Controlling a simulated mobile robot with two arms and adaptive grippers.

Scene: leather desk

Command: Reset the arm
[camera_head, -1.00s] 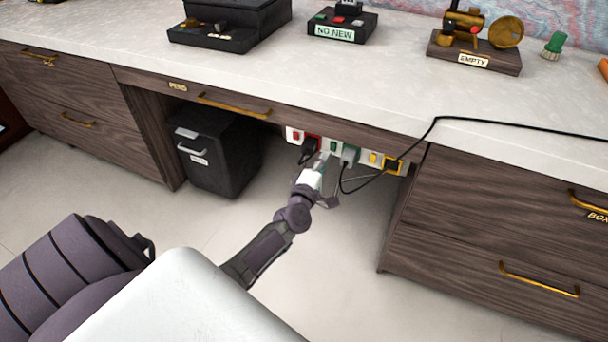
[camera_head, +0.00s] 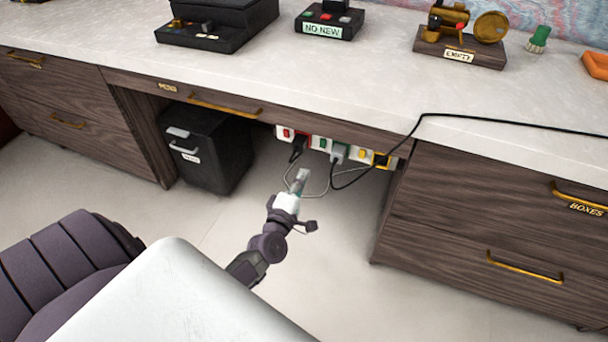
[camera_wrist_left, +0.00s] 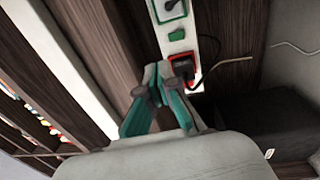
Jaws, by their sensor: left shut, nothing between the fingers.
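My left gripper (camera_head: 301,182) is in the knee space under the desk, below and apart from the power strip. It is shut and empty. In the left wrist view its teal fingers (camera_wrist_left: 158,84) meet in front of the strip. The power strip (camera_head: 313,142) has red, green and yellow switches and is fixed under the desk edge. A black plug sits at its red section, a grey plug at the green and a dark plug at the yellow. In the left wrist view the red-framed socket (camera_wrist_left: 184,68) holds a dark plug. My right gripper is not in view.
A black bin (camera_head: 215,150) stands left of the strip. Drawer cabinets (camera_head: 480,215) flank the opening. A black cable (camera_head: 500,119) crosses the white desktop (camera_head: 360,85). Several devices stand at the back, including one labelled EMPTY (camera_head: 458,56). The floor (camera_head: 330,240) is clear.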

